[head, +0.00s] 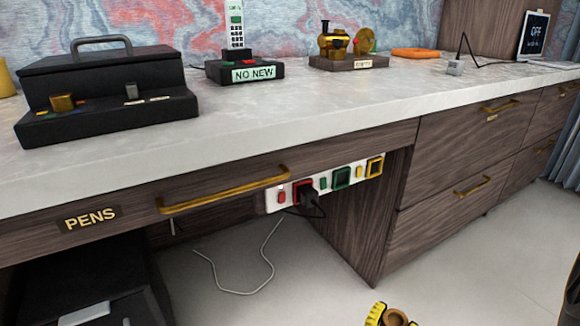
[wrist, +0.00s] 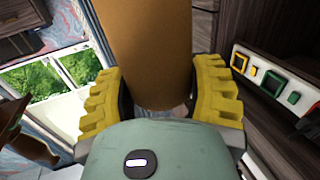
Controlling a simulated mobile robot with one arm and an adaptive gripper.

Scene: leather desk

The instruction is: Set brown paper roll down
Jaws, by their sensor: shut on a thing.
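The brown paper roll (wrist: 152,55) is a plain brown cylinder that fills the upper middle of the wrist view. My gripper (wrist: 160,90) has its yellow ridged fingers on both sides of the roll, shut on it. In the head view, my gripper (head: 388,316) shows only in part at the bottom edge, with a yellow finger and a small brown piece beside it. Most of the roll is hidden or outside the head view. The roll is held in the air, apart from the desk.
The pale desk top (head: 330,105) has a clear front strip. On it stand a black box (head: 105,90), a NO NEW holder (head: 245,70), a brass object (head: 345,45), an orange item (head: 415,53) and a small screen (head: 535,35). A socket strip (head: 325,183) and PENS drawer (head: 90,217) are below.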

